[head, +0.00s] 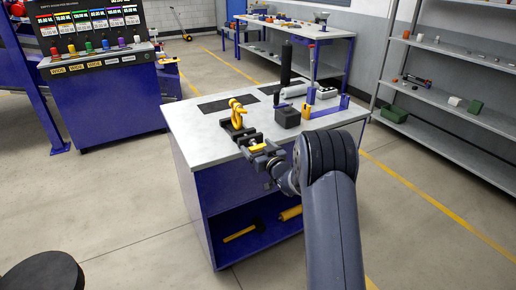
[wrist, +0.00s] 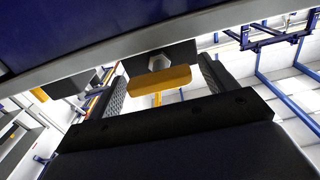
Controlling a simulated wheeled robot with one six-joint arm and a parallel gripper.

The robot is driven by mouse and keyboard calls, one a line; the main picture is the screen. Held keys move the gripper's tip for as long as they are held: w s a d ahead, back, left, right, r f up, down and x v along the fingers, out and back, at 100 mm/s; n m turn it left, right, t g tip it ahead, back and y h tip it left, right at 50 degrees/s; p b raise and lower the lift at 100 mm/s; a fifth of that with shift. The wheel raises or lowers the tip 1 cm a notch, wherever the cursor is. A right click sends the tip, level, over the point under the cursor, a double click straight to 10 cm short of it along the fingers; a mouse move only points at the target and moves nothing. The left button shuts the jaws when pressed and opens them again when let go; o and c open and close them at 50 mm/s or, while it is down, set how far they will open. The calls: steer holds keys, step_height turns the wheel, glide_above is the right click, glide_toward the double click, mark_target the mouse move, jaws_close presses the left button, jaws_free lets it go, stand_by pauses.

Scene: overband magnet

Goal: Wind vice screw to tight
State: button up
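The dark vice (head: 240,134) stands at the near edge of the grey-topped bench (head: 200,122). A yellow, hook-like part (head: 237,112) stands upright at it. The vice screw's yellow handle (head: 257,147) is at its near end; in the wrist view, the yellow handle (wrist: 160,80) lies in front of a dark block. My gripper (head: 264,156) is at the handle. In the wrist view, my gripper (wrist: 162,85) is open, one finger at each side of the handle. A gap shows at the right finger; contact at the left is unclear.
A black block (head: 287,117), a blue bracket (head: 328,108) and a black upright cylinder (head: 286,63) stand farther back on the bench. A yellow-handled tool (head: 240,232) lies on its lower shelf. Shelving (head: 450,98) stands right.

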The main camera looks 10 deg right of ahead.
steer(key=c, duration=0.9)
steer(key=shift+m, duration=1.5)
steer(key=o, duration=1)
steer(key=shift+s+d, duration=0.1)
steer(key=v, duration=1)
steer(key=shift+s, duration=0.25)
